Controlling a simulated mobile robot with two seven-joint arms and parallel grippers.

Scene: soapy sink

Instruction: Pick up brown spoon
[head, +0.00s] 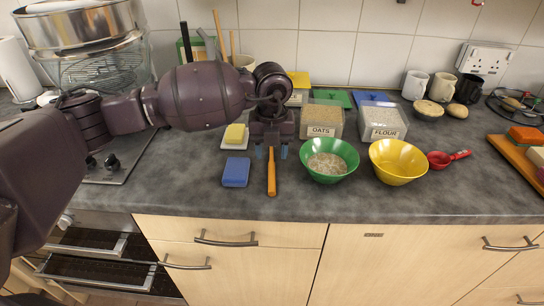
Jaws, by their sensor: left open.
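An orange-brown handle, which looks like the brown spoon (271,178), lies on the grey counter (310,204) and points toward the front edge. Its far end is hidden under my left gripper (271,152). My left gripper is open and points down over the spoon, with one finger on each side of the handle. I cannot tell whether the fingers touch the handle or the counter. My right gripper is not in view.
A blue block (236,172) lies close left of the spoon, and a green bowl (330,160) stands close right. The counter's front strip is clear.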

